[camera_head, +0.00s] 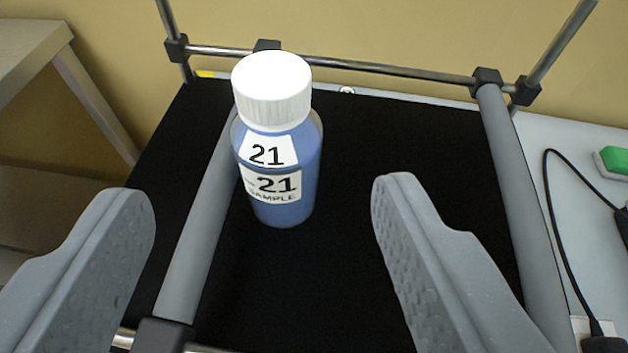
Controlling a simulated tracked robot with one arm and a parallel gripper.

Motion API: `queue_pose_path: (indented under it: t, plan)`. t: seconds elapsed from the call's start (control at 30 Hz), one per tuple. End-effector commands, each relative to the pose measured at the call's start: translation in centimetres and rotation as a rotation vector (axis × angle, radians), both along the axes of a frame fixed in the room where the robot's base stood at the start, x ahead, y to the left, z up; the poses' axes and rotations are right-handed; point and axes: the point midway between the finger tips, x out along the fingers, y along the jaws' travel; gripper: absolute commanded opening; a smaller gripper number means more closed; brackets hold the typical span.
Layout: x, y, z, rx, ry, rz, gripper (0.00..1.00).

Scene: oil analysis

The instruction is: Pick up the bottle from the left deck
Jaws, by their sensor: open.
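A bottle (295,200) with a ribbed white cap (272,92) and blue contents stands upright on the black deck surface (400,160). Its white labels read 21 and SAMPLE. My gripper (264,205) is open, with one grey finger at the lower left and the other at the lower right. The bottle shows between the fingers in the picture and beyond their tips. Neither finger touches it.
Grey padded rails (515,190) run along the deck, one close to the bottle's left side. A metal bar (385,68) crosses behind the bottle. At right lie a black cable (556,240) and a green object (614,160). The black surface right of the bottle is clear.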

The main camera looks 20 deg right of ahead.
Motion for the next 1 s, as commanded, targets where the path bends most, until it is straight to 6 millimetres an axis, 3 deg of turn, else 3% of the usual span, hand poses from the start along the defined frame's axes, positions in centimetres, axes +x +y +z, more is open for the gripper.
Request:
queue_pose_path:
  t: [0.5,1.0]
  plan:
    - [6.1,-1.5,-2.6,0.000,0.003,0.001,0.60]
    - [8.9,-2.4,-3.7,0.002,0.002,0.001,0.60]
